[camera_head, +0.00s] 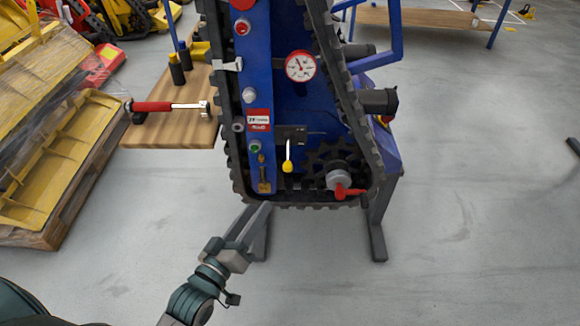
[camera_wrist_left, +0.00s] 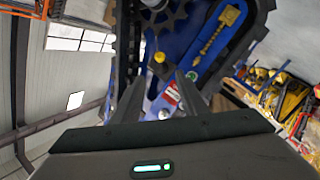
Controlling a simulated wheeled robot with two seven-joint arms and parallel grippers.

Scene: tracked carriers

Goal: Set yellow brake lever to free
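The yellow brake lever (camera_head: 287,166) is on the blue panel of the tracked carrier. Its pale shaft hangs down from a dark plate (camera_head: 291,132), with the yellow knob at the lower end. In the left wrist view the yellow knob (camera_wrist_left: 159,58) shows between and beyond the fingertips. My left gripper (camera_head: 256,212) is below and left of the lever, near the carrier's lower edge, and apart from it. In the left wrist view its two fingers (camera_wrist_left: 160,76) are spread with nothing between them. My right gripper is not in view.
The carrier (camera_head: 228,100) stands upright, with a gauge (camera_head: 300,66), a red handle (camera_head: 350,191) and a brass latch (camera_head: 264,178) near the lever. A wooden board (camera_head: 170,130) with a red-handled tool (camera_head: 152,106) is at left. Pallets with yellow parts lie further left.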

